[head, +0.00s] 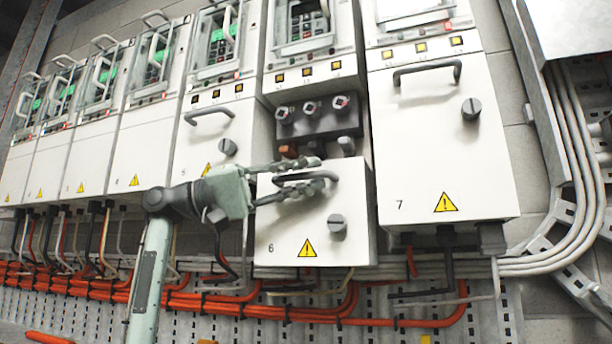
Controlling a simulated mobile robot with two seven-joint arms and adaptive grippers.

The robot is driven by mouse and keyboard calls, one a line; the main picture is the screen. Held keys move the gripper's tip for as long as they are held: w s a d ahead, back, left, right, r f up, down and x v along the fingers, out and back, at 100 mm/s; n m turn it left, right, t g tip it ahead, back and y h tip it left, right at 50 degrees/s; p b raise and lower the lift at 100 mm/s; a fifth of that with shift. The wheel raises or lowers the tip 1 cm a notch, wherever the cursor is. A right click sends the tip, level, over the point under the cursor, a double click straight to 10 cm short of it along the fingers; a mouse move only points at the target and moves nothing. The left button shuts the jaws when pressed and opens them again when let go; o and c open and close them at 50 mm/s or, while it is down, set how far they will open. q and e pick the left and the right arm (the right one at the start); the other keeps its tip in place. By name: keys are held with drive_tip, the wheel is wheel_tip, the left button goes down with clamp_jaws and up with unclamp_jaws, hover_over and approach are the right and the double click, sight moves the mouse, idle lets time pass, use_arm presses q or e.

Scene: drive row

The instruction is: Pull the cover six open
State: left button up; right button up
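Cover six (285,225) is a white panel marked 6 with a yellow warning triangle and a round knob (337,227). It sits lower than its neighbours and stands out from its unit, leaving dark terminals (318,128) bare above it. Its dark bar handle (296,178) is near its top edge. My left gripper (318,174) reaches in from the left at this handle. Its two fingers are apart, one above the bar and one at or below it; contact is unclear because the fingers partly hide the handle. My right gripper is not in view.
Cover seven (425,150) stands shut close on the right, and cover five (188,140) on the left, each with a handle and knob. Orange and grey cables (215,305) run below the covers. A grey cable bundle (575,190) bends along the right.

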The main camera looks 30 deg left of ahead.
use_arm(q)
drive_tip(key=v, duration=1.2)
drive_tip(key=shift+w, duration=0.1)
